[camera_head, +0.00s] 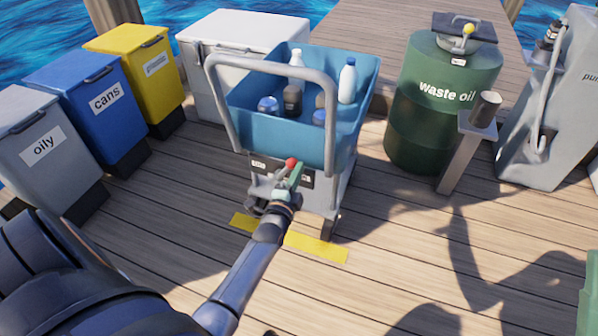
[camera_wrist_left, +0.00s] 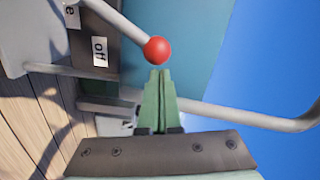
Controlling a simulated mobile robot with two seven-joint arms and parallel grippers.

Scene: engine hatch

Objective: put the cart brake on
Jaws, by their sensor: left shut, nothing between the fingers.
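The cart (camera_head: 344,143) has a blue tub, a grey push handle (camera_head: 222,112) and a grey base. Its brake lever ends in a red ball knob (camera_head: 291,163) on a dark label panel at the front; the knob also shows in the left wrist view (camera_wrist_left: 157,50). A label reading "off" (camera_wrist_left: 99,52) is beside the lever's rod. A second label is cut off. My left gripper (camera_head: 294,172) has green fingers that are shut and empty. In the left wrist view its fingertips (camera_wrist_left: 160,74) are right at the knob; I cannot tell whether they touch. My right gripper is not in view.
Bottles and cans stand in the tub. Grey, blue and yellow bins (camera_head: 90,100) are at left, a white chest (camera_head: 205,36) behind. A green waste oil drum (camera_head: 415,125), a post and a grey pump are at right. Yellow floor marks (camera_head: 316,247) lie below the cart.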

